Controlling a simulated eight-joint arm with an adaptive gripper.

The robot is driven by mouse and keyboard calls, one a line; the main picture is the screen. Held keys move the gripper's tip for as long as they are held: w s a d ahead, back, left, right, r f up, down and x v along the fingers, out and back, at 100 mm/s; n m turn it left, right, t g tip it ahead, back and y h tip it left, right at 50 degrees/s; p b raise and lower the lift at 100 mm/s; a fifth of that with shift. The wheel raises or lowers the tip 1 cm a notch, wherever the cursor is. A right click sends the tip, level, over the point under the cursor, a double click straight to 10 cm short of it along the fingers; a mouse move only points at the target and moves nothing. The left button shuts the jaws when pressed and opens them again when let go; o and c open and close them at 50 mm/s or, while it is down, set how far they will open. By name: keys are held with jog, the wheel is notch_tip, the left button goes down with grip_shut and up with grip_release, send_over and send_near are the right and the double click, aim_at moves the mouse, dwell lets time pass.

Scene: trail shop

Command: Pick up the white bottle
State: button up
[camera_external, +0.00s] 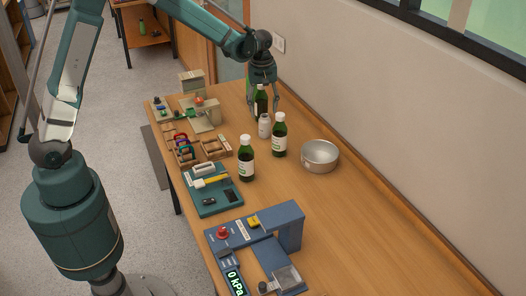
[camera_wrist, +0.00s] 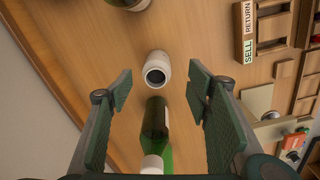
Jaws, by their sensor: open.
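The white bottle (camera_external: 264,126) is small and stands upright on the wooden table among several green bottles. In the wrist view the white bottle (camera_wrist: 157,68) shows from above with a dark round opening, beyond and between my fingertips. My gripper (camera_external: 263,100) points down over this group, and its open fingers (camera_wrist: 159,88) have nothing between their tips. A green bottle (camera_wrist: 154,125) with a white cap stands nearer to the palm, between the fingers in the picture. In the external view this green bottle (camera_external: 261,101) is partly hidden by my gripper.
Green bottles stand close by, one right (camera_external: 279,135) and one in front (camera_external: 246,158). A metal bowl (camera_external: 320,157) is to the right. Wooden trays (camera_external: 215,147), a teal tool tray (camera_external: 214,203) and a blue gauge device (camera_external: 240,234) line the left and front.

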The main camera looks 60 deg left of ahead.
aim_at(265, 113)
jog(key=shift+w+a+f+n, duration=0.25)
jog(key=shift+w+f, duration=0.1)
jog(key=shift+f, duration=0.2)
jog(key=shift+w+a+f+n, duration=0.2)
jog(key=shift+w+f, duration=0.1)
jog(key=shift+f, duration=0.25)
jog(key=shift+f, duration=1.25)
jog(key=shift+s+f, duration=0.1)
jog(key=shift+f, duration=2.55)
jog(key=shift+c, duration=0.3)
jog(key=c, duration=1)
